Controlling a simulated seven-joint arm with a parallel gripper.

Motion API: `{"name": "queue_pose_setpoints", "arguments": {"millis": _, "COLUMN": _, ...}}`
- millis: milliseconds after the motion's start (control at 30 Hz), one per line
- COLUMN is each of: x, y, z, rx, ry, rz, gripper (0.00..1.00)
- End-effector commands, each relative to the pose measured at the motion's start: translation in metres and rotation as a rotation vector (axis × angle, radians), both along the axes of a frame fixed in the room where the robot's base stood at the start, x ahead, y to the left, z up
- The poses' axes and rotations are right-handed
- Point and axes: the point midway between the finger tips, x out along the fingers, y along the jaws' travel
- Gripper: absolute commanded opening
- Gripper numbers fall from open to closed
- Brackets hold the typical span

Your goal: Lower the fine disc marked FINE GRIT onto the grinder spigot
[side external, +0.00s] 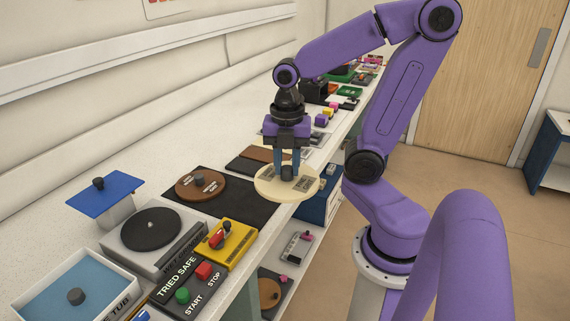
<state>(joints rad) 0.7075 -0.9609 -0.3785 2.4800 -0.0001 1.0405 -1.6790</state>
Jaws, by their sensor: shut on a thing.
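My gripper (287,166) is shut on the dark knob of a pale cream disc (300,195). The disc hangs roughly level near the bench's front edge. Grey label patches show on its top, but I cannot read them. The wet grinder (118,243) is a grey box at the lower left with a dark round plate (152,232) on top. The spigot at the plate's centre is too small to make out clearly. The held disc is apart from the grinder, to its right and farther along the bench.
A brown disc (190,193) with a knob lies on a dark mat (255,210). A yellow switch box (237,243) and a start/stop panel (168,294) stand beside the grinder. A blue-topped stand (85,203) and a tub (50,271) are at the left.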

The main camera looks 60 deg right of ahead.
Motion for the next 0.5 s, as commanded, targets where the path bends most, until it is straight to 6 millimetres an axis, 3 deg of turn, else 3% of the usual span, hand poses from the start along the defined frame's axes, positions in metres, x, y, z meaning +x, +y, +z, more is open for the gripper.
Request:
{"name": "queue_pose_setpoints", "arguments": {"millis": 167, "x": 0.035, "y": 0.018, "z": 0.012, "rx": 0.0, "ry": 0.001, "rz": 0.004, "gripper": 0.0}}
{"name": "queue_pose_setpoints", "arguments": {"millis": 500, "x": 0.129, "y": 0.077, "z": 0.029, "rx": 0.0, "ry": 0.001, "rz": 0.016, "gripper": 0.0}}
